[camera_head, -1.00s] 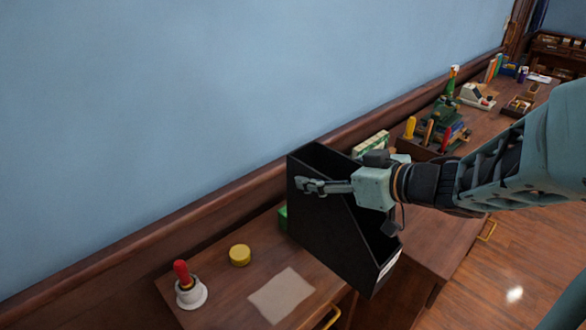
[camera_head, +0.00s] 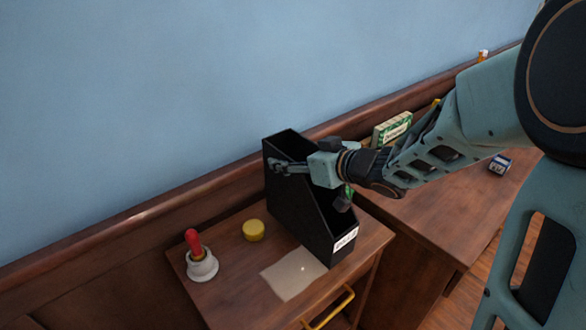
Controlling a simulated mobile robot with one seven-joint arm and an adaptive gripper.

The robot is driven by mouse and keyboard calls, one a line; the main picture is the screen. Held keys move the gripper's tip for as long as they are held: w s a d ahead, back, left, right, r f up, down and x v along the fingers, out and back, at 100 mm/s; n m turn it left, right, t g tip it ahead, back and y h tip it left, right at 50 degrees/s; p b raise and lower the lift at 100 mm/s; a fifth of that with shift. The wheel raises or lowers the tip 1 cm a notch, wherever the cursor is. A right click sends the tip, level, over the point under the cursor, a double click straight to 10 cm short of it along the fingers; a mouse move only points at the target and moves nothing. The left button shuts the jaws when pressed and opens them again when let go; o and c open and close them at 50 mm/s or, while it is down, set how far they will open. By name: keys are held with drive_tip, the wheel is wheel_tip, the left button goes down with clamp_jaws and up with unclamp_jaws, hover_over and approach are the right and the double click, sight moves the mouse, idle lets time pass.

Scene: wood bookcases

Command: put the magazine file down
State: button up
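The black magazine file (camera_head: 297,212) is upright over the right part of the wooden cabinet top (camera_head: 235,290), with a white label on its low front end. Its bottom edge looks at or very close to the surface; I cannot tell whether it touches. My gripper (camera_head: 285,167) is shut on the file's near side wall close to its tall back end, one finger outside along the wall. The other finger is hidden inside the file.
A white bell-like object with a red handle (camera_head: 200,262), a yellow round tin (camera_head: 253,230) and a pale sheet (camera_head: 293,275) lie left and in front of the file. A green box (camera_head: 392,129) stands behind on the adjoining desk (camera_head: 440,215). The wall is close behind.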

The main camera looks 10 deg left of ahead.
wheel_tip(320, 180, down, 3)
drive_tip(key=shift+w+a+f+b, duration=0.1)
drive_tip(key=shift+a+f+b, duration=0.1)
drive_tip(key=shift+b, duration=0.3)
drive_tip(key=o, duration=2)
drive_tip(key=shift+d+f, duration=0.1)
drive_tip(key=shift+c, duration=0.2)
